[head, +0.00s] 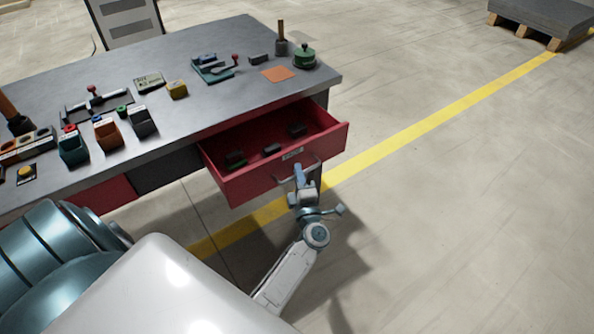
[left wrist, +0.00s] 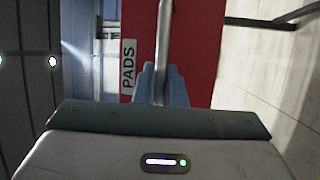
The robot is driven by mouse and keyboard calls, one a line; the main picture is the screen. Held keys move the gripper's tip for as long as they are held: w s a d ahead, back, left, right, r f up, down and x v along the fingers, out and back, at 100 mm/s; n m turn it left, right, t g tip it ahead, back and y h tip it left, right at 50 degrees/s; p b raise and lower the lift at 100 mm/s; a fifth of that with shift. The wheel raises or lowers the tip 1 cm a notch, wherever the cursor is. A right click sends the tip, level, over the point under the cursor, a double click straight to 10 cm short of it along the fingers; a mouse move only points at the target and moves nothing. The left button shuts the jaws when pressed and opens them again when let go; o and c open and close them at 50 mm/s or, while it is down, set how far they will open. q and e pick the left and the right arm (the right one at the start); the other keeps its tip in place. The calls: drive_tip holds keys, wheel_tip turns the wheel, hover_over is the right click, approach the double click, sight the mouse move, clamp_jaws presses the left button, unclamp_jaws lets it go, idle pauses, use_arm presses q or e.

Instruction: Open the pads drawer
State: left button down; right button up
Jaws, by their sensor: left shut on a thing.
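The red pads drawer (head: 240,187) stands pulled out from under the right end of the workbench in the head view. Several small dark pads lie inside it. Its red front also shows in the left wrist view (left wrist: 200,50), with a white PADS label (left wrist: 128,67) on it. A metal bar handle (left wrist: 163,45) runs along the front. My left gripper (head: 301,176) is at the drawer front, and its blue fingers (left wrist: 161,85) are shut around the handle. My right gripper is not in view.
The grey workbench (head: 180,60) carries several small bins, tools, an orange square (head: 277,74) and a green round item (head: 304,57). A yellow line (head: 440,111) crosses the floor. The floor to the right of the drawer is clear. A pallet (head: 540,22) stands far back right.

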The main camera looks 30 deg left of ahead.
use_arm(q)
drive_tip(key=shift+s+d, duration=0.35)
drive_tip(key=shift+d, duration=0.4)
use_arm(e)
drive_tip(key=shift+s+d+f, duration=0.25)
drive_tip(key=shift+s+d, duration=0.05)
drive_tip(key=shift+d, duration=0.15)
use_arm(q)
drive_tip(key=c, duration=1.5)
unclamp_jaws()
